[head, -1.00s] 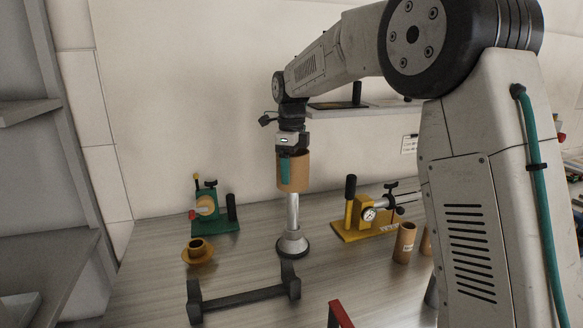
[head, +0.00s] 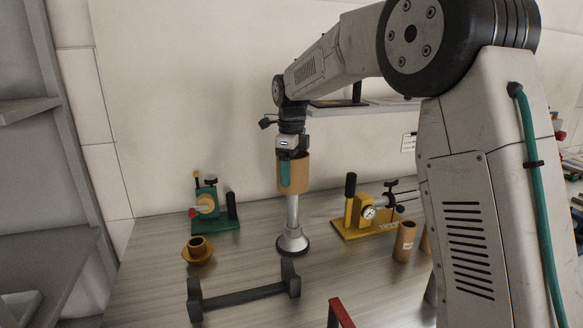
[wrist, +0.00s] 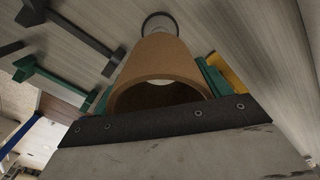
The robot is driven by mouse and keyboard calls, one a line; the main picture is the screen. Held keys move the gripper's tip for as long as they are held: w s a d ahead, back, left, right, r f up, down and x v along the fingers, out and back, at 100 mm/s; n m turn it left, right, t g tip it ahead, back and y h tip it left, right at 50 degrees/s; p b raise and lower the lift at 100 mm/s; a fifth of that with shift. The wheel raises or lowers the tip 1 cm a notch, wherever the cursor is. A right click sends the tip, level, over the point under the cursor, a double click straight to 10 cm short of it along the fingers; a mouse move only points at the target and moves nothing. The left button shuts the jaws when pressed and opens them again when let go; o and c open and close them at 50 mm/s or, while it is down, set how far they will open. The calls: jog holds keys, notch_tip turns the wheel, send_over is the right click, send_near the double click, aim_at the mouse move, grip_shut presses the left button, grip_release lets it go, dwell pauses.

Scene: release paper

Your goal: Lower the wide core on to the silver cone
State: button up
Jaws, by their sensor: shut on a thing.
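The wide core (head: 300,174) is a brown cardboard tube, held upright above the silver cone (head: 292,240). The silver cone flares at the foot of a silver post (head: 292,212) on a dark round base. The post's upper part is hidden by the core and seems to run up into it. The core's lower end is well above the cone, not touching it. My gripper (head: 286,182) is shut on the core, with a teal finger against its side. In the wrist view the core (wrist: 165,58) shows its open end between the green fingers, with a light spot inside.
A green fixture (head: 225,222) stands left, with a yellow flanged piece (head: 198,252) before it. A yellow fixture with a dial (head: 365,215) and a smaller brown tube (head: 404,243) stand right. A dark cradle (head: 243,296) lies in front, near a red-topped bar (head: 341,313).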

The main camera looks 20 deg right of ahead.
aim_at(291, 205)
jog(key=shift+f, duration=5.7)
jog(key=shift+r, duration=5.9)
